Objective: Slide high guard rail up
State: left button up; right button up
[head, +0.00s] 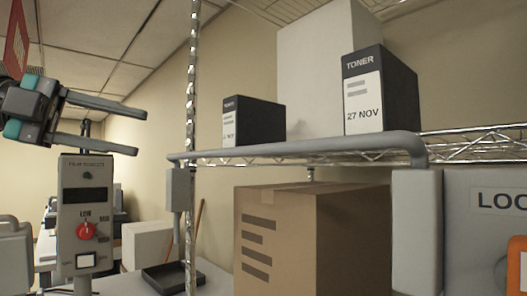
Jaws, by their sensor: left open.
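The guard rail (300,148) is a grey round bar. It runs along the front edge of the upper wire shelf (470,145), about level with it. Its right end bends down toward a grey block (417,215), and its left end sits above a smaller grey bracket (179,190) by the chrome post. My left gripper (142,135) is at the upper left, its two dark fingers apart and pointing right. It is empty and appears left of the rail's left end, apart from it in the picture. My right gripper is not in view.
Two toner boxes (377,95) (252,122) and a tall white box (315,60) stand on the shelf. A large cardboard box (285,240) is below. A chrome post (191,120) rises near my left gripper. A control box with a red knob (85,231) stands under it.

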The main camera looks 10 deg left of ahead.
pick_arm(q)
send_near(224, 151)
jog(key=x, duration=1)
jog(key=shift+w+d+f+p, duration=0.1)
jog(key=shift+d+f+p, duration=0.05)
jog(key=shift+d+p, duration=0.25)
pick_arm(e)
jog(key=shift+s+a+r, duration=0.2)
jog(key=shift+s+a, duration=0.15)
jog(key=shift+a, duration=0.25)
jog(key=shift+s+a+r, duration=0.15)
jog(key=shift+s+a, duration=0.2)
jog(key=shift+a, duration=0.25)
pick_arm(q)
jog(key=shift+a, duration=0.1)
jog(key=shift+c, duration=0.2)
grip_shut()
